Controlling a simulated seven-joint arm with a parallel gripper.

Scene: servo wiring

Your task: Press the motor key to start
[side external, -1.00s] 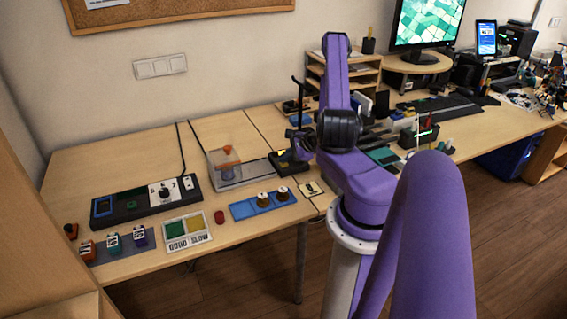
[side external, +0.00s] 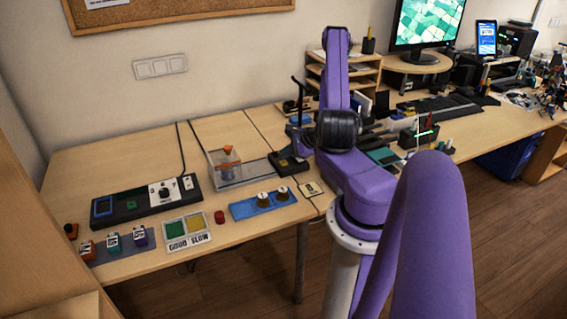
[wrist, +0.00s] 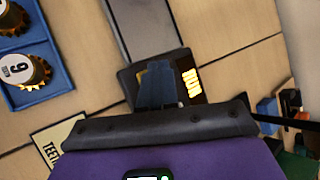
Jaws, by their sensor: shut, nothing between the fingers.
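The motor key unit is a small black box (side external: 288,164) at the right end of the clear-walled rig in the side view. In the wrist view the black box (wrist: 128,78) has bright yellow lettering on its right and a yellow patch partly hidden behind my fingers. My gripper (wrist: 157,70) is shut and empty, its dark blue fingers over the middle of the box. In the side view my gripper (side external: 297,145) is small and dark, just above the box. I cannot tell whether the fingertips touch the key.
A clear-walled rig (side external: 238,171) with an orange-topped part stands left of the box. A blue tray (side external: 262,204) with two gears lies in front, beside a small label card (side external: 311,188). A black control panel (side external: 146,199) and a green-and-yellow panel (side external: 186,231) lie farther left.

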